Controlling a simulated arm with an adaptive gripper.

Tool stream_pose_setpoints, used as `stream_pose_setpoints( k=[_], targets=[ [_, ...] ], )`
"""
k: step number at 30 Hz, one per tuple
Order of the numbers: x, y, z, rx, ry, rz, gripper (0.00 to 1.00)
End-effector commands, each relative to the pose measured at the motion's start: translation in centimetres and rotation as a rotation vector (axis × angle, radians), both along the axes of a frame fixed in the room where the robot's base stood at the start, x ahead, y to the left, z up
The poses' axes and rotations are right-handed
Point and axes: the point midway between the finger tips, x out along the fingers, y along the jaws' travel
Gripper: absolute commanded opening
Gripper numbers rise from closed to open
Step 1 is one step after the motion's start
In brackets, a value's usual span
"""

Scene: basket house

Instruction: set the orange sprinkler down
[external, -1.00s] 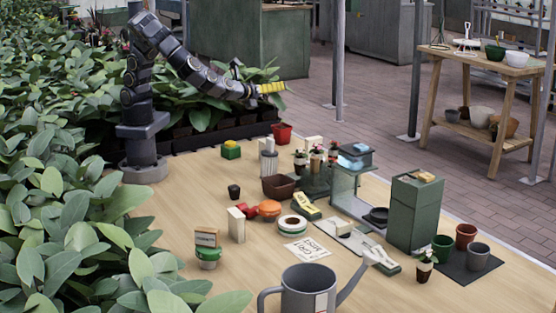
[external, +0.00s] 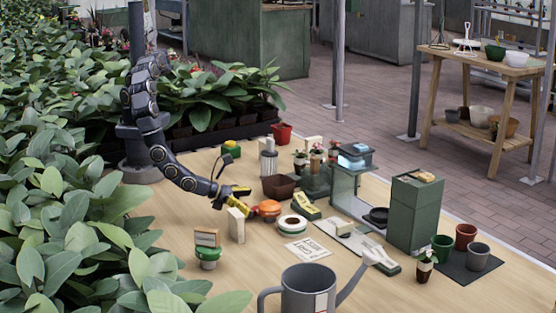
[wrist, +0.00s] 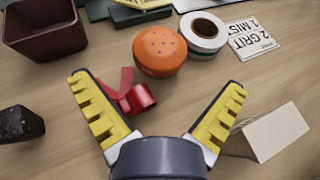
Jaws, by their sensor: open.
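The orange sprinkler (wrist: 159,51), a round head with small holes on top, rests on the wooden table. In the external view the orange sprinkler (external: 268,208) lies just beyond my gripper's fingertips. My gripper (wrist: 157,82) has its two yellow toothed fingers spread wide with nothing held between them. In the external view my gripper (external: 247,201) is low over the table, left of the sprinkler. A red curved piece (wrist: 138,97) lies between the fingers and the sprinkler; I cannot tell if it touches the sprinkler.
A cream block (wrist: 275,131) stands close to the right finger. A tape roll (wrist: 203,31) and a printed card (wrist: 252,37) lie beyond the sprinkler. A brown container (wrist: 44,30) and a small black pot (wrist: 18,124) are at left. A watering can (external: 307,290) stands in front.

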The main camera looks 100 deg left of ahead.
Motion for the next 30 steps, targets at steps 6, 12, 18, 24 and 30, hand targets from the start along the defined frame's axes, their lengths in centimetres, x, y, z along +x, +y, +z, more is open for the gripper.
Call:
stream_pose_setpoints(
  k=[6, 12, 18, 24, 30],
  targets=[
    [0.0, 0.0, -1.0, -0.002, 0.0, 0.002, 1.0],
    [2.4, 1.1, -2.5, -0.002, 0.001, 0.009, 1.0],
    [4.2, 1.5, -3.3, -0.002, 0.0, 0.004, 1.0],
    [4.4, 1.5, -3.2, 0.0, -0.002, 0.002, 1.0],
    [4.4, 1.5, -3.2, -0.001, -0.001, 0.002, 0.36]
  ],
)
